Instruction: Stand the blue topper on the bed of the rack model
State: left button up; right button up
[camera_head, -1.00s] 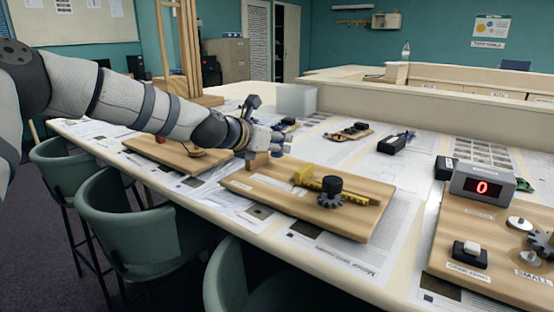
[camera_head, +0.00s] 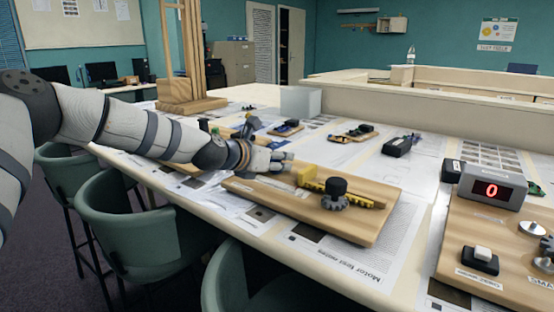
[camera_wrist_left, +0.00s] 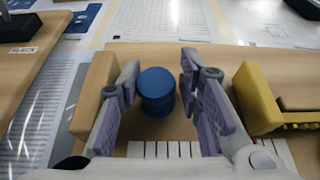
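The blue topper (camera_wrist_left: 157,88) is a short round blue cylinder in the left wrist view. It is between the two fingers of my left gripper (camera_wrist_left: 160,95), with a small gap on each side. The fingers are open. In the head view my left gripper (camera_head: 284,160) is low over the left end of the rack model's wooden board (camera_head: 300,208), and the topper is hidden there. The rack model has a yellow block (camera_head: 307,175) and a toothed yellow bar, plus a black knob (camera_head: 335,186) over a dark gear (camera_head: 334,203). My right gripper is out of view.
In the left wrist view a wooden block (camera_wrist_left: 92,92) stands left of the fingers and the yellow block (camera_wrist_left: 256,98) right. Another board with a red-digit display (camera_head: 492,189) lies at right. Green chairs (camera_head: 135,225) line the table's near edge.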

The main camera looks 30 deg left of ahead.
pick_arm(q)
jog(key=shift+r, duration=0.1)
jog(key=shift+r, duration=0.35)
jog(key=p+v, duration=0.1)
jog(key=v, duration=0.3)
jog(key=r+p+v, duration=0.1)
jog(key=v, duration=0.2)
jog(key=shift+s+r, duration=0.1)
jog(key=shift+s, duration=0.1)
jog(key=shift+s+a+r+p, duration=0.1)
jog(key=shift+s+a+p, duration=0.1)
jog(key=shift+s, duration=0.85)
jog(key=shift+s+a+r+p, duration=0.1)
jog(key=shift+s+p, duration=0.05)
jog(key=shift+s, duration=0.9)
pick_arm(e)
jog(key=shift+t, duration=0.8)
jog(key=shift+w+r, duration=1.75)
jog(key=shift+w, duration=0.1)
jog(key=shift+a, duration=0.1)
